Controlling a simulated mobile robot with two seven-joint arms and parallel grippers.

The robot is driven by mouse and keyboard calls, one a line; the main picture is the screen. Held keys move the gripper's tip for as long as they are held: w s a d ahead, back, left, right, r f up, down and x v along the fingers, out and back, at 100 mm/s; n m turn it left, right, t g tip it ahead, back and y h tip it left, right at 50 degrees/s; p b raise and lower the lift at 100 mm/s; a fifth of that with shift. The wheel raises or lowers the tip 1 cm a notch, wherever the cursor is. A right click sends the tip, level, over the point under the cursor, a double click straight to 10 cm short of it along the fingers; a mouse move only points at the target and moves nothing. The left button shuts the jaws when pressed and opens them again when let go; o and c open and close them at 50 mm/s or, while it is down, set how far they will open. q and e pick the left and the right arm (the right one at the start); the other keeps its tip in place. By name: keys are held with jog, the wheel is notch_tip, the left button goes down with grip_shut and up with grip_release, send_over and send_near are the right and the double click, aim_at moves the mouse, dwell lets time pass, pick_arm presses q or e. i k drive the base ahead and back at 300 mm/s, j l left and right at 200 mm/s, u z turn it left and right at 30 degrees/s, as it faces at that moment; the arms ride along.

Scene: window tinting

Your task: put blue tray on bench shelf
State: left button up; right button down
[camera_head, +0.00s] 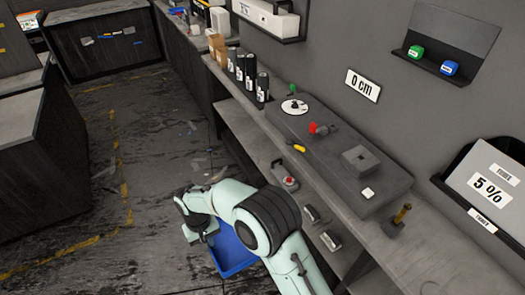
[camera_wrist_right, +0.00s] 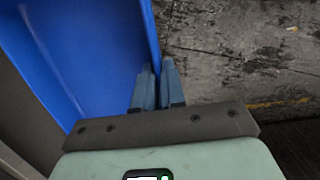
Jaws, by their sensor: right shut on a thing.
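The blue tray (camera_head: 234,252) hangs over the floor beside the bench, partly hidden behind my right arm. My right gripper (camera_head: 211,232) is shut on its edge. In the right wrist view the blue tray (camera_wrist_right: 85,45) fills the upper left, and the right gripper's fingers (camera_wrist_right: 157,80) close on its wall at the right side. The bench shelf (camera_head: 250,145) runs below the bench top, to the right of the tray. My left gripper is not in view.
On the shelf lie a grey and red tool (camera_head: 285,175) and small dark blocks (camera_head: 330,241). The bench top (camera_head: 432,255) holds dark bottles (camera_head: 250,72) and a grey machine (camera_head: 335,150). The shelf's far stretch looks bare. Open floor (camera_head: 150,160) lies to the left.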

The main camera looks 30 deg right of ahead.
aim_at(271, 156)
jog(key=i+z, duration=0.1)
jog(key=i, duration=0.6)
jog(key=i+j+z, duration=0.1)
jog(key=i, duration=0.55)
jog(key=i+j+z, duration=0.2)
jog(key=i+z, duration=0.2)
jog(key=i+j+z, duration=0.4)
jog(key=i+l, duration=0.05)
jog(key=i, duration=0.1)
